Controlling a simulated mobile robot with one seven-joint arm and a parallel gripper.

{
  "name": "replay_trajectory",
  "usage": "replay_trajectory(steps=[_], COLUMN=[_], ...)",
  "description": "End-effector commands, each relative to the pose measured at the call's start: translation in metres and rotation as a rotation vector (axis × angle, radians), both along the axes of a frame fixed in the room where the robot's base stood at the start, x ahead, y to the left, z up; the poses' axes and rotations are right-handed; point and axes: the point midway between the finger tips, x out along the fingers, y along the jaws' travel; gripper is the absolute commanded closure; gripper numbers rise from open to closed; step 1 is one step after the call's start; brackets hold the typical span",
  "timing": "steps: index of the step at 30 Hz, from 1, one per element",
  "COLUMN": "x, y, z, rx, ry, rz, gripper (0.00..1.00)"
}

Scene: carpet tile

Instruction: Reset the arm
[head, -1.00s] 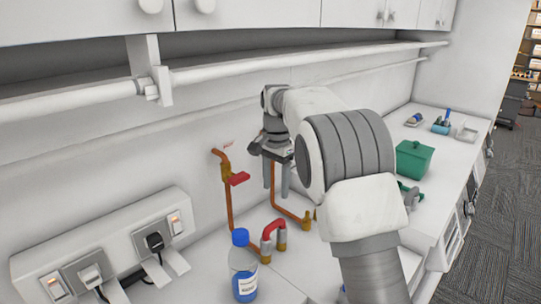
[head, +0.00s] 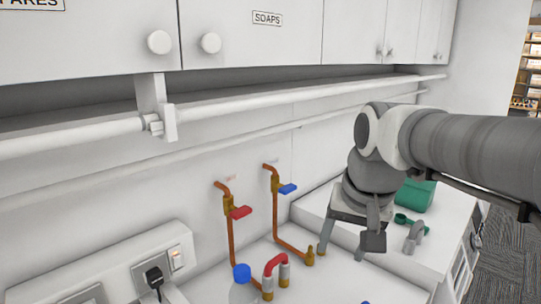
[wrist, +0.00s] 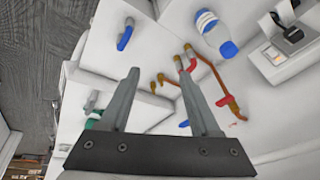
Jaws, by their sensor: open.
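My gripper (head: 343,243) hangs from my arm at the right of the head view, fingers pointing down. It is above the white counter (head: 205,287), to the right of the copper pipes. In the wrist view my gripper (wrist: 165,95) shows two grey fingers spread apart with nothing between them. My arm reaches in from the right edge of the head view and hides part of the green box (head: 416,196).
Copper pipes carry a red-handled valve (head: 238,212) and a blue-handled valve (head: 288,189). A red pipe bend (head: 275,262) and a blue-capped bottle (wrist: 215,32) stand nearby. White cupboards and a rail (head: 290,97) run overhead. Plugged sockets (head: 154,276) are at left.

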Motion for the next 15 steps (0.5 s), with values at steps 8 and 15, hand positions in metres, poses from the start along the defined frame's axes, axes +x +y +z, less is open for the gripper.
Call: replay_trajectory(steps=[8, 15], x=[-0.073, -0.109], y=[-0.014, -0.020], z=[-0.022, -0.045], rx=[-0.078, -0.140], ry=[-0.101, -0.155], rz=[0.131, 0.209], gripper=[0.37, 0.37])
